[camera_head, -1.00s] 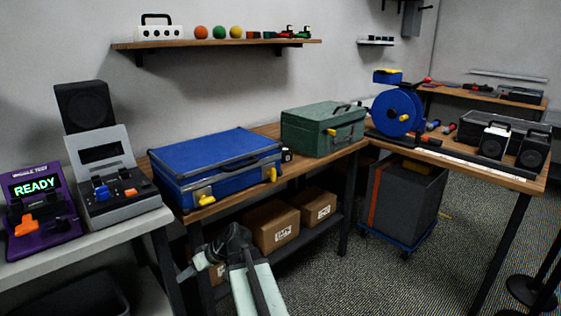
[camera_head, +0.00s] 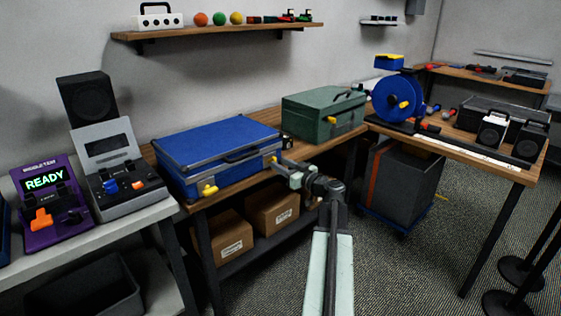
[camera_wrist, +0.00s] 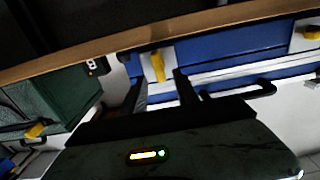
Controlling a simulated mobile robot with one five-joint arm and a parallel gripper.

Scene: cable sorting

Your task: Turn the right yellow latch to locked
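The blue case (camera_head: 215,155) lies shut on the wooden bench, its front facing me. Its right yellow latch (camera_wrist: 158,66) shows in the wrist view on a pale metal plate, standing nearly upright with a slight tilt. In the head view my gripper (camera_head: 281,166) is at the case's front right and largely covers that latch. My gripper also shows in the wrist view (camera_wrist: 160,82), open, with the latch between its two dark fingers or just beyond them. I cannot tell whether they touch it. The left yellow latch (camera_head: 209,190) is clear of my gripper.
A green case (camera_head: 322,114) with a yellow latch stands to the right on the bench. A small black-and-white item (camera_wrist: 96,66) sits between the cases. The dark case handle (camera_wrist: 240,91) is near my fingers.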

